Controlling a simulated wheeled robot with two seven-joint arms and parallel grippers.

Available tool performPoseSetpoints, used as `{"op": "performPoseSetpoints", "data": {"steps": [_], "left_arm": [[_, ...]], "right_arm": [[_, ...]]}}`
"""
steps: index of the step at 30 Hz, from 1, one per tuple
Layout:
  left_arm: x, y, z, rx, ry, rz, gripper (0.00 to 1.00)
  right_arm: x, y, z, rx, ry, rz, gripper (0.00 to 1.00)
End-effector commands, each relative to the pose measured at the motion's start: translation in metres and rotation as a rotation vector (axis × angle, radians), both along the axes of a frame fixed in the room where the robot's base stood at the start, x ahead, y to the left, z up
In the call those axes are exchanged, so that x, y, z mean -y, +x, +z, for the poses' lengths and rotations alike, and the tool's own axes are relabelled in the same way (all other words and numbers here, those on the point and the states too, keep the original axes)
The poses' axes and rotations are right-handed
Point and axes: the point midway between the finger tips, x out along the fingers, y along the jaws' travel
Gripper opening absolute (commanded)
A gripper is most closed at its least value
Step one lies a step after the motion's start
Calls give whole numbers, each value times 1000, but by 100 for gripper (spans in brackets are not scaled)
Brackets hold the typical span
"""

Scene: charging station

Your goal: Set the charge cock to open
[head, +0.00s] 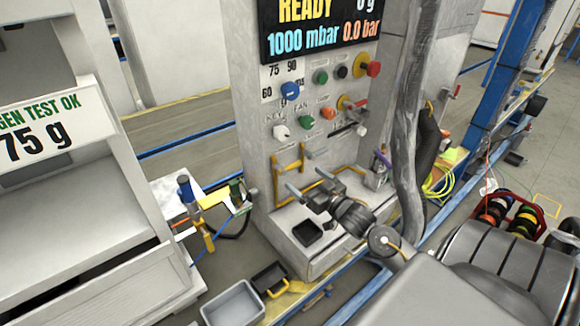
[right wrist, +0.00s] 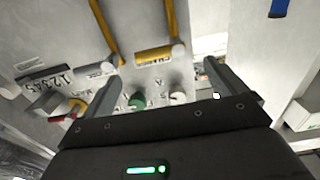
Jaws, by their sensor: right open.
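The grey charging panel (head: 250,150) stands mid-picture in the head view, with several knobs and levers and yellow pipework (head: 279,172) below. I cannot read which fitting is labelled as the charge cock. In the right wrist view, which is turned upside down, a yellow labelled bar (right wrist: 153,57) has a pale round end; its text is too small to read. My right gripper (head: 308,181) is open and empty, its fingers toward the lower panel near the pipework. It also shows in the right wrist view (right wrist: 162,88), its fingers apart. My left gripper is out of view.
A green knob (head: 306,122) and a white knob (head: 281,132) sit above the pipework. A thick grey hose (head: 407,130) hangs to the right. The display reads READY, 0 g.

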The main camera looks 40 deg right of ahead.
Motion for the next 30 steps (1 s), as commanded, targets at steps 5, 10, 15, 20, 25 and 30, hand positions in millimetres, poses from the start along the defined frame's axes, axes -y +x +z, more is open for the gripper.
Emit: {"op": "performPoseSetpoints", "data": {"steps": [5,10,15,20,25,30], "left_arm": [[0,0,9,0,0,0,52],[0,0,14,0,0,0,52],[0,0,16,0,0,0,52],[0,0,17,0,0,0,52],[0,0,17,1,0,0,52],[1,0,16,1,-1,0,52]], "right_arm": [[1,36,4,2,0,-1,96],[1,64,2,0,0,-1,96],[2,80,1,0,0,-1,96],[1,85,0,-2,-1,0,96],[1,85,0,-2,-1,0,96],[1,85,0,-1,-1,0,79]]}}
